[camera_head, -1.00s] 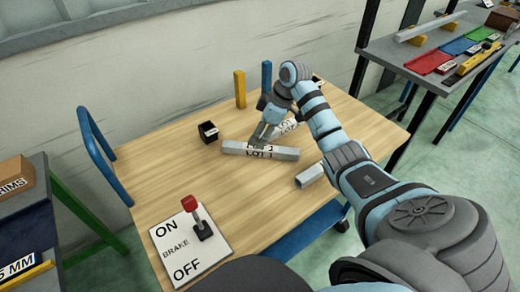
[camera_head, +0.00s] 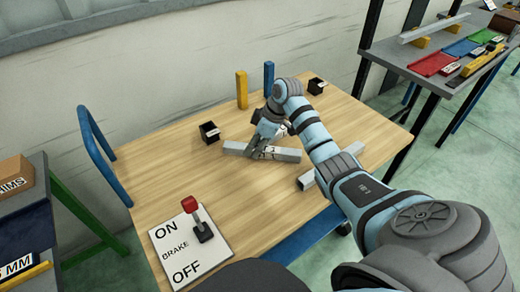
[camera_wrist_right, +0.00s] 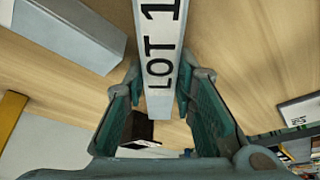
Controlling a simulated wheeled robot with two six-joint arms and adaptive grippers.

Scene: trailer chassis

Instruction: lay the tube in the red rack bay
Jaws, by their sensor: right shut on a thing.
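A grey square tube (camera_head: 288,155) lies across the wooden cart top. In the right wrist view its end carries a white "LOT 1" label (camera_wrist_right: 160,45). My right gripper (camera_head: 256,150) points down onto the tube's middle and is shut on it, with a finger on each side in the wrist view (camera_wrist_right: 163,90). The tube looks to be at table level; I cannot tell whether it touches the top. The red bay (camera_head: 432,64) is on the grey rack at the upper right, apart from the tube. My left gripper is not in view.
Another grey tube (camera_head: 306,180) lies nearer the front edge, partly behind my arm. Black boxes (camera_head: 209,132) (camera_head: 316,87), a yellow post (camera_head: 242,90) and a blue post (camera_head: 268,76) stand farther back. A brake lever (camera_head: 201,228) stands front left.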

